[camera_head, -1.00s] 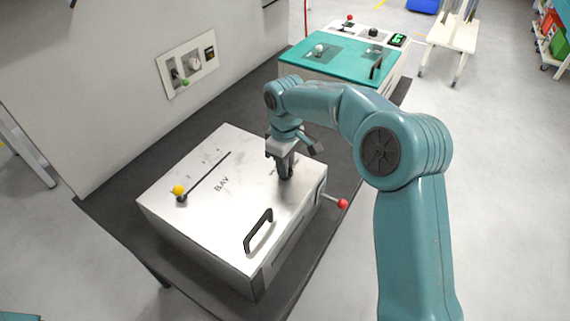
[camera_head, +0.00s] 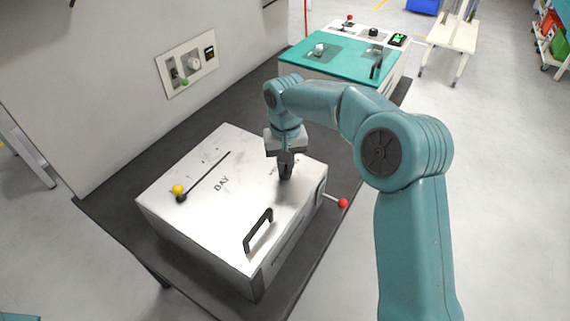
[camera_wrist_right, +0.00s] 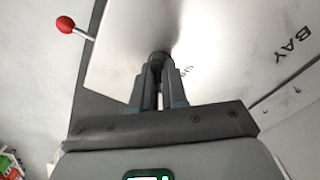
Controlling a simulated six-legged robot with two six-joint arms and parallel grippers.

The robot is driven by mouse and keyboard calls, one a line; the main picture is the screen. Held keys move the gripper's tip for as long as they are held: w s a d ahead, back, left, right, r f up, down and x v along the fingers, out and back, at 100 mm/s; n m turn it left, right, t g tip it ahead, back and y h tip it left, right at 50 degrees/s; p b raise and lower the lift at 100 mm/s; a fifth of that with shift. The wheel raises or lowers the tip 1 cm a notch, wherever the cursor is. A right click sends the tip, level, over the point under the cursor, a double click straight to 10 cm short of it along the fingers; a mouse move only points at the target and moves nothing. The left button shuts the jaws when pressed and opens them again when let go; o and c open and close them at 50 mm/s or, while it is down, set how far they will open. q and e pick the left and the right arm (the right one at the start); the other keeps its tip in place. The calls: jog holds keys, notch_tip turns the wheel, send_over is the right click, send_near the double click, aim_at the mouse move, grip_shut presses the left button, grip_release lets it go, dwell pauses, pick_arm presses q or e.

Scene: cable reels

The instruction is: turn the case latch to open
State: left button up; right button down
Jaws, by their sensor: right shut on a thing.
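The case is a white metal box (camera_head: 190,222) marked BAY, standing on a dark table; its top also shows in the right wrist view (camera_wrist_right: 240,40). My right gripper (camera_head: 286,170) points down at the top's far right part. In the right wrist view its fingers (camera_wrist_right: 157,66) are shut on a small dark knob (camera_wrist_right: 159,55) on the top, which looks like the case latch. The fingers hide most of it, so its angle is unclear. Small lettering (camera_wrist_right: 188,70) sits beside it, partly hidden. My left gripper is out of view.
The case top has a black handle (camera_head: 258,231) and a yellow-knobbed lever (camera_head: 178,189) by a slot. A red-knobbed lever (camera_head: 342,203) sticks out at the right side. A teal-topped unit (camera_head: 345,58) stands behind. A wall panel (camera_head: 187,62) with controls is at left.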

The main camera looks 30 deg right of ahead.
jog(key=m, duration=0.4)
jog(key=shift+m, duration=0.3)
jog(key=shift+m+b, duration=0.35)
jog(key=shift+m, duration=1.65)
jog(key=c, duration=1.2)
grip_release()
jog(key=shift+o, duration=0.2)
notch_tip(320, 180, up, 16)
jog(key=p, duration=0.2)
jog(key=shift+r, duration=0.2)
